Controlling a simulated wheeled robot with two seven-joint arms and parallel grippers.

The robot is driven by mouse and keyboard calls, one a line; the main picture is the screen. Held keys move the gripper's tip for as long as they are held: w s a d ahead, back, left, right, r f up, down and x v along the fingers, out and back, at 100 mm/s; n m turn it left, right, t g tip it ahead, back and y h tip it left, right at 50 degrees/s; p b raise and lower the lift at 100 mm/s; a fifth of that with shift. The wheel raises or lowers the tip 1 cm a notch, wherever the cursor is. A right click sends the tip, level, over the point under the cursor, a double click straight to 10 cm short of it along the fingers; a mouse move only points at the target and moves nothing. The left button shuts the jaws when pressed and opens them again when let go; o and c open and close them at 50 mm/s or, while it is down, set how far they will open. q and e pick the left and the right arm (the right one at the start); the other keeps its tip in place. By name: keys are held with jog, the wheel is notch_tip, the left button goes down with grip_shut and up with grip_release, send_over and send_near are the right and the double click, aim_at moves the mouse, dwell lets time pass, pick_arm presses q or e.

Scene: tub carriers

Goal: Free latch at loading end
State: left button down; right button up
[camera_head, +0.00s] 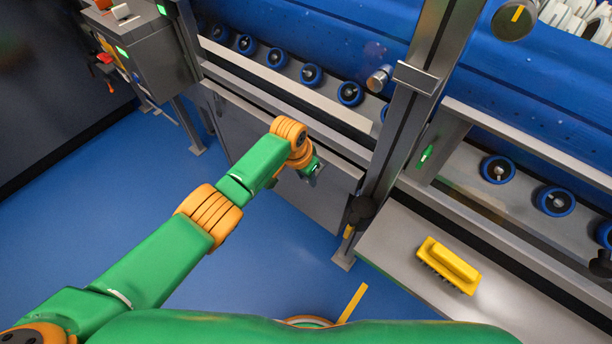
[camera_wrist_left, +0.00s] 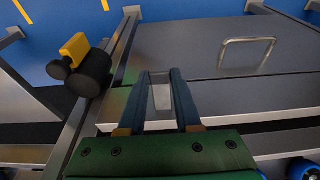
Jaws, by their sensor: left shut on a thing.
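My left gripper (camera_head: 314,172) is in front of the grey panel below the conveyor. In the left wrist view, its two fingers (camera_wrist_left: 162,92) are closed around a small light-grey metal piece (camera_wrist_left: 162,97). I cannot tell whether this piece is the latch; its far end merges with the panel. A black round knob with a yellow lever (camera_wrist_left: 75,48) is on the post beside the panel, apart from the fingers. The knob also shows in the head view (camera_head: 361,209). My right gripper is not in view.
The grey panel (camera_wrist_left: 200,45) carries a wire handle (camera_wrist_left: 248,50). A steel post (camera_head: 408,110) stands right of my gripper. A yellow brush (camera_head: 448,266) lies on a grey shelf (camera_head: 400,245). A control box (camera_head: 155,60) is at upper left. Blue floor (camera_head: 270,240) is clear.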

pick_arm(q)
jog(key=c, duration=0.6)
grip_release()
jog(key=shift+r+p, duration=0.35)
jog(key=d+p+v, duration=0.1)
jog(key=p+v, duration=0.2)
jog(key=v, duration=0.3)
jog(key=shift+a, duration=0.55)
jog(key=shift+s, duration=0.15)
